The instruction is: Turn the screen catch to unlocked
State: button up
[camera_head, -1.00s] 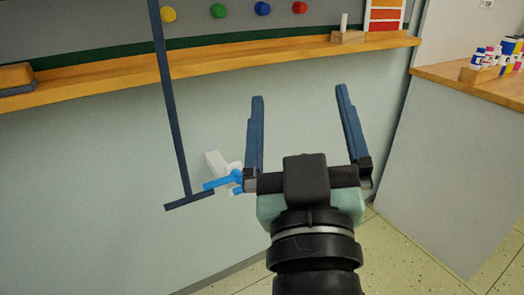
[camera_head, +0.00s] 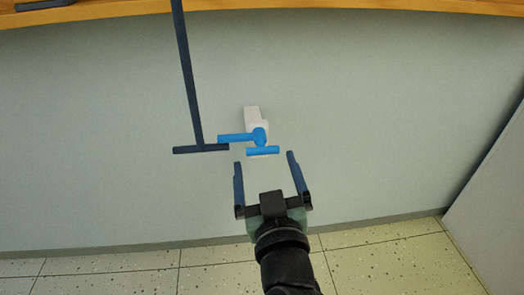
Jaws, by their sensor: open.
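The screen catch is a white block (camera_head: 252,114) on the pale wall with a bright blue handle (camera_head: 238,139). The handle's arm points left from a round blue hub. A short blue crossbar (camera_head: 263,150) lies level just below the hub. My gripper (camera_head: 264,161) is open and empty, its two dark blue fingers pointing up the picture. The fingertips appear just below the crossbar, one to each side of it. I cannot tell how far they are from it in depth, and no contact shows.
A dark blue T-shaped rod (camera_head: 188,80) hangs from above, left of the catch; its crosspiece (camera_head: 201,149) ends close to the handle's left tip. A wooden ledge (camera_head: 330,8) runs along the top. A grey panel (camera_head: 490,190) stands at right. Speckled floor tiles lie below.

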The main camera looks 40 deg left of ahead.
aim_at(263, 154)
jog(key=shift+b+x, duration=0.4)
jog(key=shift+x, duration=2.2)
jog(key=shift+w+d, duration=0.1)
jog(key=shift+c, duration=0.3)
grip_shut()
